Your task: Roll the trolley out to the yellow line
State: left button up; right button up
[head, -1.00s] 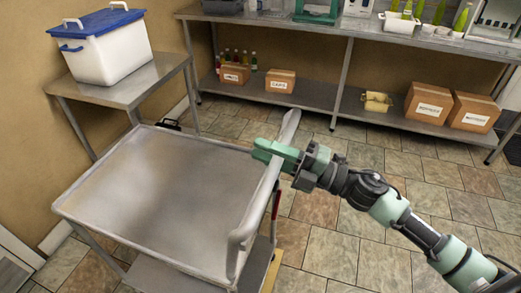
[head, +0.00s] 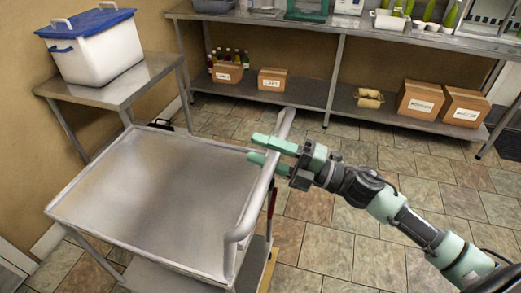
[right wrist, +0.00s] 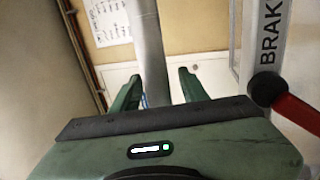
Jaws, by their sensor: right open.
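The grey metal trolley (head: 150,190) stands at the left, its flat top empty. Its push handle (head: 244,222) is a pale bar along the right side. My right gripper (head: 254,148) is open at the handle's far part, its green fingers reaching left past the bar. In the right wrist view, the handle bar (right wrist: 150,50) runs between the two open fingers (right wrist: 158,92). A red-tipped lever (right wrist: 295,112) beside a strip lettered "BRAK" is at the right there. A short yellow strip (head: 270,268) shows by the trolley's lower right; I cannot tell if it is a floor line. My left gripper is out of view.
A side table (head: 150,78) with a white, blue-lidded bucket (head: 95,55) stands behind the trolley, by the wall. A long shelf bench (head: 300,100) with cardboard boxes (head: 420,100) runs along the back. The tiled floor (head: 330,220) at the right is clear.

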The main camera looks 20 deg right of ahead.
jog(key=b+v, duration=0.1)
jog(key=v, duration=0.6)
jog(key=shift+b, duration=0.35)
jog(key=shift+s+d, duration=0.15)
